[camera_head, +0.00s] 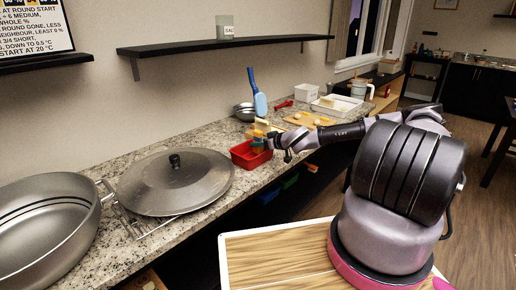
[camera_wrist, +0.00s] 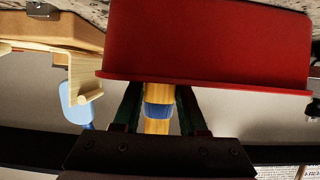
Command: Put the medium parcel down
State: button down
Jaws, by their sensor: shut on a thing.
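My gripper (camera_head: 280,143) is at the far end of my arm, at the right side of the red bin (camera_head: 247,155) on the counter. In the wrist view my gripper (camera_wrist: 159,100) is shut on a narrow yellow piece with a blue band (camera_wrist: 158,110), apparently the medium parcel. The red bin (camera_wrist: 205,42) fills the top of that view and hides the far end of the piece and the fingertips. I cannot tell whether the piece touches the bin. Small yellow pieces (camera_head: 261,127) show above the bin in the head view.
A blue paddle-shaped tool (camera_head: 260,103) and a metal bowl (camera_head: 244,111) stand behind the bin. A cutting board (camera_head: 310,120) lies to the right.

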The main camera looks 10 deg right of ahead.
jog(key=shift+f, duration=0.95)
jog(key=c, duration=0.7)
grip_release()
jog(key=shift+f, duration=0.1)
jog(key=shift+c, duration=0.2)
